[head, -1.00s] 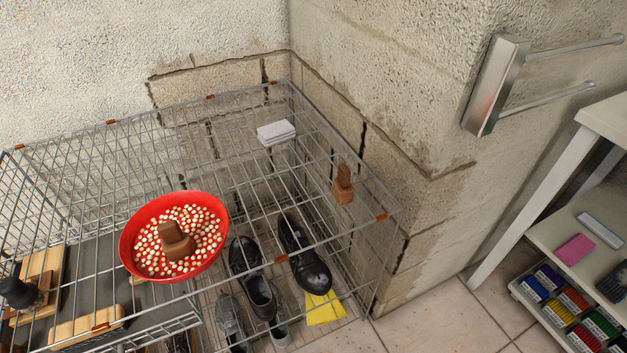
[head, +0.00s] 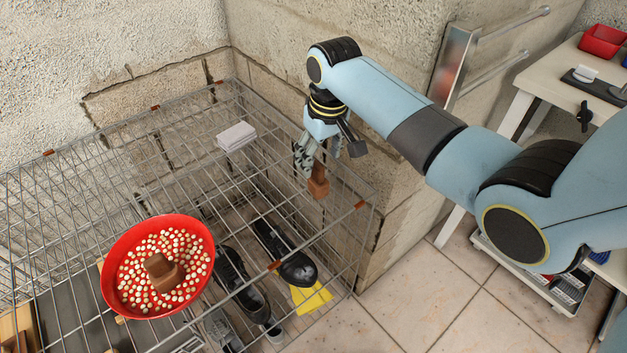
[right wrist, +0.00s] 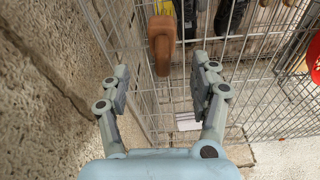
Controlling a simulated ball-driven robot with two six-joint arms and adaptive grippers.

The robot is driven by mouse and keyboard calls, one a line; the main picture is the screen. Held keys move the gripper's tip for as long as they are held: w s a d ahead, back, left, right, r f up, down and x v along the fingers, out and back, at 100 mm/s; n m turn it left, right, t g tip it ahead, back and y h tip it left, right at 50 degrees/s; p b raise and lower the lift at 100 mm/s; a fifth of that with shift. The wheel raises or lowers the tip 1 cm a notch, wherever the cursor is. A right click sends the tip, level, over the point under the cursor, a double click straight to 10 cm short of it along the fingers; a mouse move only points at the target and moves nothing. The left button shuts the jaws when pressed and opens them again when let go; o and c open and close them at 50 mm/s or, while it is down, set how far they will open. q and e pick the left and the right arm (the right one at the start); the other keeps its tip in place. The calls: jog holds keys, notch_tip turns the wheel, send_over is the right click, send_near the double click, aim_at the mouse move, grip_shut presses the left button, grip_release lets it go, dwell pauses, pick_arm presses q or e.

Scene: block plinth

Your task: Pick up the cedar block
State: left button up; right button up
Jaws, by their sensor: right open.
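A reddish-brown stepped block (head: 318,184) stands upright on the wire rack's top near its right edge. It also shows in the right wrist view (right wrist: 162,38), ahead of the fingers and not clasped. A second brown block (head: 163,272) sits in the red bowl among pale balls. The frames do not settle which one is cedar. My right gripper (head: 318,158) is open, just above the block on the rack and partly covering its top. In the right wrist view the two fingers (right wrist: 161,66) are spread, with the block's near end roughly between their tips. My left gripper is not in view.
The wire rack (head: 215,175) stands by a rough block wall (head: 290,110) close to my right gripper. Dark shoes (head: 284,256) lie below. A white table (head: 545,85) stands right.

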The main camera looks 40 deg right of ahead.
aim_at(316, 177)
jog(key=shift+w+f, duration=0.25)
jog(key=shift+f, duration=0.8)
jog(key=f, duration=0.2)
jog(key=f+b, duration=0.1)
jog(key=f, duration=0.2)
jog(key=shift+w+a+f+b, duration=0.2)
jog(key=shift+b, duration=0.1)
jog(key=c, duration=1.3)
jog(key=shift+o, duration=0.2)
jog(key=shift+r, duration=0.15)
